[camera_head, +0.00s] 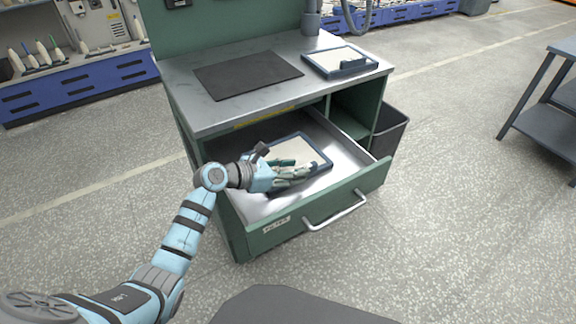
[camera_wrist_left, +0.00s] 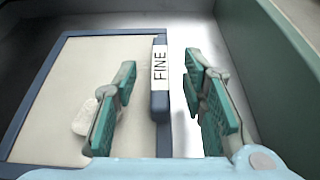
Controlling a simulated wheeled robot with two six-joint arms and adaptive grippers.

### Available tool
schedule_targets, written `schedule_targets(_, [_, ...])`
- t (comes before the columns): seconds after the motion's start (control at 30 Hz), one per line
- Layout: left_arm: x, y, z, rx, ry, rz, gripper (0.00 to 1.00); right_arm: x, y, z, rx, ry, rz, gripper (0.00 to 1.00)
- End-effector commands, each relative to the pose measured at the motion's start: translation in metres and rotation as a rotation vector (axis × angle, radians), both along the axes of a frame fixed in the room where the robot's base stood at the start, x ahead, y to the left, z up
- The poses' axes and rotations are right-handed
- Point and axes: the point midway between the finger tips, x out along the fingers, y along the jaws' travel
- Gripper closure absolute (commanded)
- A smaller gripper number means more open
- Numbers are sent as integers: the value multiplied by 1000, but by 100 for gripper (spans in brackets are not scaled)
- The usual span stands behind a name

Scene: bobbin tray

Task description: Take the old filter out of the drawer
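The drawer (camera_head: 262,239) of the green workbench is pulled out. In it lies a flat filter (camera_head: 321,149) with a blue frame and a pale panel. In the left wrist view the filter (camera_wrist_left: 62,62) has a tab (camera_wrist_left: 160,85) on its edge with a label reading "FINE". My left gripper (camera_head: 312,169) is inside the drawer over the filter. In the left wrist view its two green-padded fingers (camera_wrist_left: 160,105) are open, one on each side of the tab, with visible gaps. A pale smudge or patch shows on the panel. My right gripper is not in view.
A second blue-framed filter (camera_head: 339,61) lies on the worktop beside a dark mat (camera_head: 248,75). The drawer's front handle (camera_head: 336,211) faces me. A dark bin (camera_head: 389,130) stands right of the bench. The drawer wall (camera_wrist_left: 266,60) is close to the right finger.

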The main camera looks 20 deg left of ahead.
Motion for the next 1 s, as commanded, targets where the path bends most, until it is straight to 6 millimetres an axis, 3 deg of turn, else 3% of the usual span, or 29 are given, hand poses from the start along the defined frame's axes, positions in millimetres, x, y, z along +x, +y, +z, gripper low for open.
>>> schedule_targets(0.27, [7, -6, -3, -1, -1, 0, 62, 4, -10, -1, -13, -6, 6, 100])
schedule_targets(0.5, [6, -6, -3, -2, -1, 0, 100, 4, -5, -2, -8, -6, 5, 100])
schedule_targets(0.87, [6, -6, -1, -2, -2, 0, 100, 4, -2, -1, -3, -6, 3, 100])
schedule_targets(1.0, [7, -6, 8, -2, -2, 0, 100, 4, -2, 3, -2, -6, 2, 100])
